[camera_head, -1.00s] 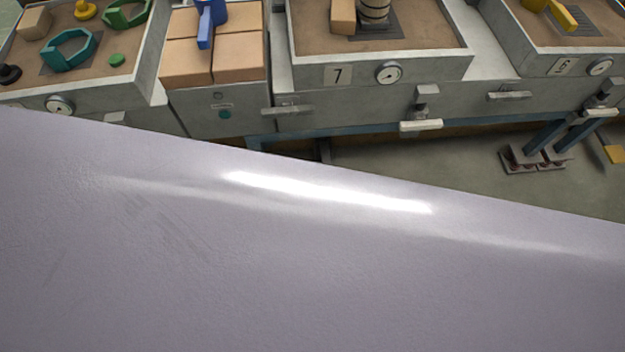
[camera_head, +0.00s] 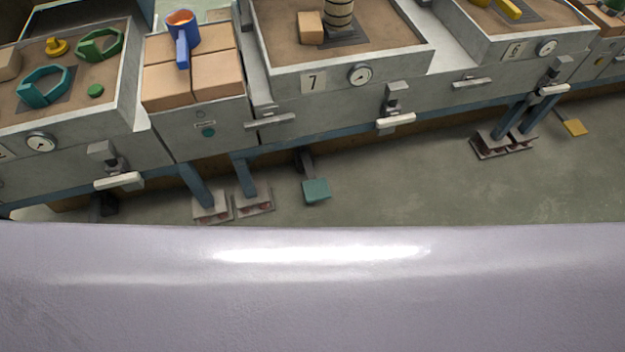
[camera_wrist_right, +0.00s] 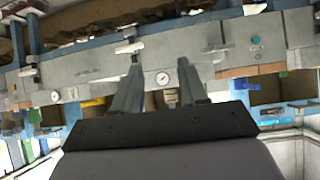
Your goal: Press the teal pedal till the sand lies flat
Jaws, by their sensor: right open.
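The teal pedal (camera_head: 316,191) stands out near the floor under the station marked 7, in the middle of the head view. Its dark arm goes back beneath the bench. Brown sand (camera_head: 382,40) fills the box of station 7, with a banded cylinder (camera_head: 340,14) and a tan block (camera_head: 310,27) on it. My right gripper (camera_wrist_right: 157,78) shows in the right wrist view, its two fingers apart with nothing between them. It is away from the pedal, which I cannot make out in that view. My left gripper is in neither view.
A yellow pedal (camera_head: 574,127) lies further right. Bench feet (camera_head: 253,201) stand left of the teal pedal. White handles (camera_head: 396,121) jut from the bench front. Floor (camera_head: 400,185) right of the pedal is clear. My pale body fills the lower head view.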

